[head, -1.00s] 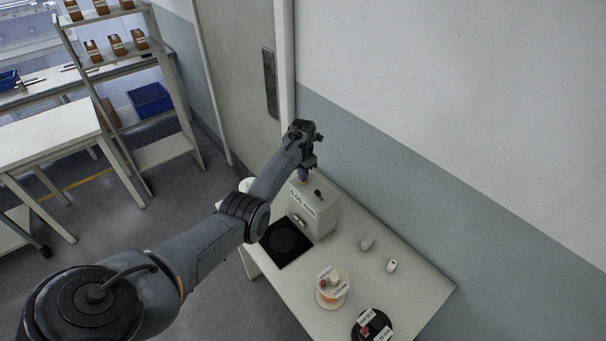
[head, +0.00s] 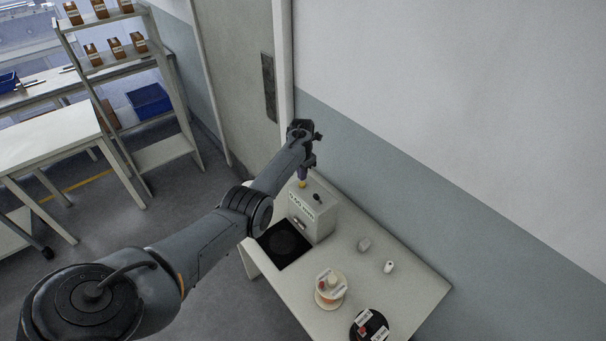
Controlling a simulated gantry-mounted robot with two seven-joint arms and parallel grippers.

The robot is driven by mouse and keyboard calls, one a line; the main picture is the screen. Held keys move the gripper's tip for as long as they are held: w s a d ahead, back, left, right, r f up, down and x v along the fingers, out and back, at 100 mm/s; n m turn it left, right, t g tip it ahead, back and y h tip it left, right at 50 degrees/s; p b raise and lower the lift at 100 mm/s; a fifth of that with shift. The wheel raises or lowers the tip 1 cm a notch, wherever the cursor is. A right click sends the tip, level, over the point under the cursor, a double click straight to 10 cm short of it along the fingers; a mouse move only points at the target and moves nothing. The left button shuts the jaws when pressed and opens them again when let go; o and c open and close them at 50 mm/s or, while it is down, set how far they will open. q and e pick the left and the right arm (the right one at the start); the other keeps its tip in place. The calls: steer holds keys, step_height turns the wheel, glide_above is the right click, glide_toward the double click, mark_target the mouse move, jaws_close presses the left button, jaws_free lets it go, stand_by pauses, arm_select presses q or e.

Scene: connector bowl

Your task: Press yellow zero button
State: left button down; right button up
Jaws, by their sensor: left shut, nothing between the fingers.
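A pale box-shaped device (head: 318,218) stands at the back left of the white table, with a small readout on its upper front edge. The readout seems to show zeros, but it is very small. The yellow button (head: 302,184) shows as a small spot on the device's top. A dark knob sits to its right. My left gripper (head: 304,175) is shut and empty, pointing down directly over the yellow button. I cannot tell whether its tips touch the button. My right gripper is not in view.
A black square pad (head: 284,246) lies before the device. A wall rises behind. A shelf rack (head: 170,152) stands far left.

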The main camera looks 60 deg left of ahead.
arm_select(q)
step_height(320, 180, up, 11)
steer(key=b, duration=0.1)
steer(key=shift+a+f, duration=0.15)
steer(key=shift+a, duration=0.05)
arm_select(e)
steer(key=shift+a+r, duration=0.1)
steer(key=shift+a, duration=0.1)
arm_select(q)
steer(key=shift+w, duration=0.1)
